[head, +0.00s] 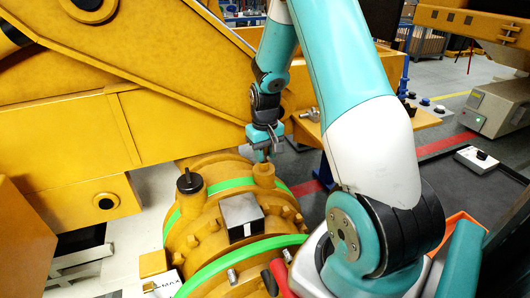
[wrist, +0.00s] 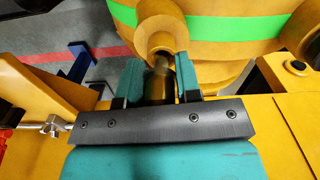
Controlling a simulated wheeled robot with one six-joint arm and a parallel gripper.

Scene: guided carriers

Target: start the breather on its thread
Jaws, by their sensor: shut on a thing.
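The breather (wrist: 159,85), a dark and brassy cylinder, sits between the two fingers of my gripper (wrist: 155,84) in the wrist view. Its far end is at the mouth of a round yellow boss (wrist: 158,36); I cannot tell whether it is touching, inside or just short of it. In the head view my gripper (head: 263,146) points down just above the same boss (head: 264,174), on top of the yellow housing (head: 205,215). The breather is mostly hidden there by the gripper. The thread itself does not show.
A black-capped post (head: 190,183) and a grey metal block (head: 241,214) stand on the housing, which has green bands. A large yellow machine arm (head: 130,90) rises close behind my gripper. A control box (head: 477,158) lies on the right.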

